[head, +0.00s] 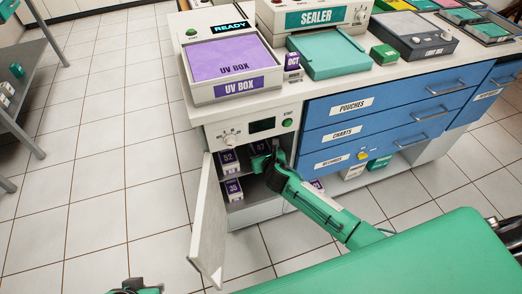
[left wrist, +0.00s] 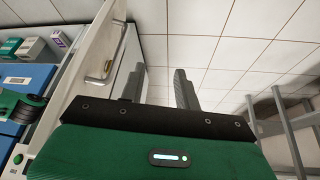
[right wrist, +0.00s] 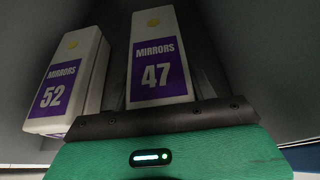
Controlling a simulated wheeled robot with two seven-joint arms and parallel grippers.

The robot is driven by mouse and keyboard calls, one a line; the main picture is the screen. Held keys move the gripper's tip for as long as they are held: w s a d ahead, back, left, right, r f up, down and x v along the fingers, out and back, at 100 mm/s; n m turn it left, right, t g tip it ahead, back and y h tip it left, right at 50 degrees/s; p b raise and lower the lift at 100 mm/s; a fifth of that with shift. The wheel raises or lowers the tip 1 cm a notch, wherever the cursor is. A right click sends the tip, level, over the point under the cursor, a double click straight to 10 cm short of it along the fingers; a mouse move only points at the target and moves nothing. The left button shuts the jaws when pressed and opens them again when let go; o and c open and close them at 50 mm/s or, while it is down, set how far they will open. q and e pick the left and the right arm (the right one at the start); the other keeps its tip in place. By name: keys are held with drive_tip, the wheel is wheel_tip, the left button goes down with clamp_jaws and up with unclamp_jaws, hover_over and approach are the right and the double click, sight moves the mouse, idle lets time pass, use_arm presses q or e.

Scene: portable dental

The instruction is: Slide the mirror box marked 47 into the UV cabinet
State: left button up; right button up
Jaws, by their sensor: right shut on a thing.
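The white mirror box marked 47 (right wrist: 156,38) stands upright between the fingers of my right gripper (head: 262,162), which is shut on it. In the head view only a bit of a purple label shows beside that gripper, inside the UV cabinet (head: 262,124). The cabinet door (head: 208,225) stands open to the left. A box marked 52 (right wrist: 57,85) stands left of box 47, with a gap between them; it also shows in the head view (head: 228,160). My left gripper (left wrist: 158,85) is open and empty, pointing past the open door over the floor.
A box marked 35 (head: 234,189) sits on the lower shelf. The UV box (head: 222,60) and sealer (head: 314,18) stand on the counter above. Blue drawers (head: 390,115) are right of the cabinet. A green padded surface (head: 400,260) fills the lower right.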

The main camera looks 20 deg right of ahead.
drive_tip(key=shift+r, duration=0.1)
drive_tip(key=o, duration=1.3)
drive_tip(key=shift+o, duration=0.2)
drive_tip(key=shift+s+d+r, duration=0.1)
drive_tip(key=shift+s+r, duration=0.05)
drive_tip(key=shift+s, duration=0.4)
drive_tip(key=shift+s+r+p, duration=0.35)
drive_tip(key=shift+s+p, duration=0.1)
drive_tip(key=shift+s, duration=0.2)
use_arm(q)
drive_tip(key=shift+g, duration=0.7)
drive_tip(key=f, duration=0.1)
drive_tip(key=f+p, duration=0.1)
drive_tip(key=f, duration=0.1)
drive_tip(key=f+p, duration=0.1)
drive_tip(key=shift+w+a+f, duration=0.1)
drive_tip(key=shift+a+f, duration=0.15)
drive_tip(key=shift+a, duration=0.1)
use_arm(e)
drive_tip(key=v, duration=1.1)
drive_tip(key=shift+s, duration=0.1)
